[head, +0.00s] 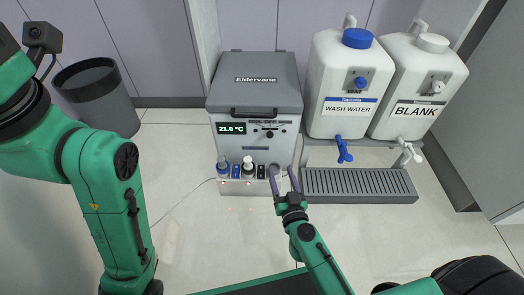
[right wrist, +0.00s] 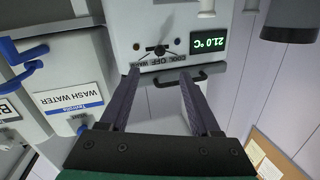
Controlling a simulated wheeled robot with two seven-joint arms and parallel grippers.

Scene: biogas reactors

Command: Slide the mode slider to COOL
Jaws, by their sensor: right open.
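The grey Eldervane unit (head: 255,85) stands at the back centre, its green display (head: 231,128) reading 21.0 °C. Beside the display is a control panel with a dark control (head: 268,131); the right wrist view shows it upside down (right wrist: 160,49), with small mode lettering next to it. My right gripper (head: 283,172) is open and empty in front of the unit's lower right part, below the panel in the head view. In the right wrist view its fingers (right wrist: 158,76) point at the panel, apart from it. My left gripper is out of view.
A dark handle (head: 254,112) crosses the unit's lid. Several bottles, one blue-capped (head: 223,165), stand along its lower front. To the right are the WASH WATER (head: 343,90) and BLANK (head: 415,85) canisters above a drain grate (head: 358,182). A dark bin (head: 98,95) is at left.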

